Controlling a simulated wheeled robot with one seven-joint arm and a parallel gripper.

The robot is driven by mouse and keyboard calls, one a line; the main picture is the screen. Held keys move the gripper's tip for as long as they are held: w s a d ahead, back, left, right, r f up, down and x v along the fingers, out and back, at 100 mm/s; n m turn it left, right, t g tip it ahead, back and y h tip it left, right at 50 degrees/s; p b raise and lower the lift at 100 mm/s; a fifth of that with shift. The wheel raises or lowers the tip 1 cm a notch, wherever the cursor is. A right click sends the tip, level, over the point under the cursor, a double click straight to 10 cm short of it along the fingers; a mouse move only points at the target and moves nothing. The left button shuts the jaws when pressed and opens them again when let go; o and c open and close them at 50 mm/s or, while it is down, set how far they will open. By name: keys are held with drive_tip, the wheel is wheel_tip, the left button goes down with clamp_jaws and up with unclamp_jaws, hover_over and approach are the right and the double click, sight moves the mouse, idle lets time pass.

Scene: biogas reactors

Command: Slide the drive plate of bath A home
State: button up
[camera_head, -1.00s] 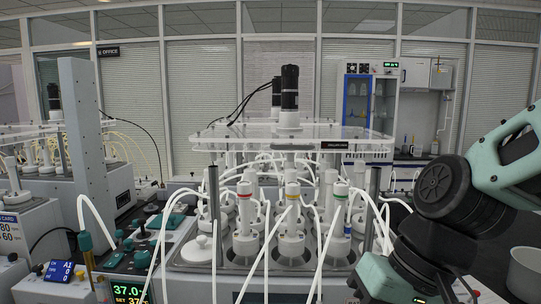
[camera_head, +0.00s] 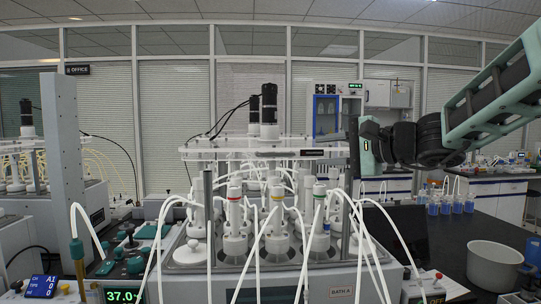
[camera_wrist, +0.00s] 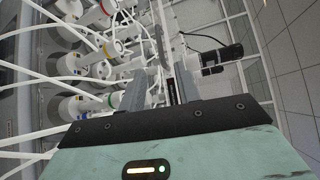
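The drive plate (camera_head: 225,153) of bath A is a clear, level sheet with a dark motor (camera_head: 268,104) on top, above the white reactor vessels. It shows nearly edge-on in the head view, with a black label at its front right. The BATH A body (camera_head: 318,284) is below. My gripper (camera_head: 348,147) is at the plate's right end, level with it. In the wrist view, its two grey fingers (camera_wrist: 160,92) stand apart, with the plate's edge seen between or just beyond them. I cannot tell whether they touch it.
White tubes (camera_head: 373,235) arch in front of the vessels (camera_head: 235,235). A grey column (camera_head: 75,170) stands left. The space above the plate, right of the motor, is clear.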

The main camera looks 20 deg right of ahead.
sight(277, 155)
drive_tip(key=p+x, duration=0.3)
drive_tip(key=x, duration=1.2)
drive_tip(key=shift+s+p, duration=0.1)
drive_tip(key=shift+p, duration=0.3)
clamp_jaws()
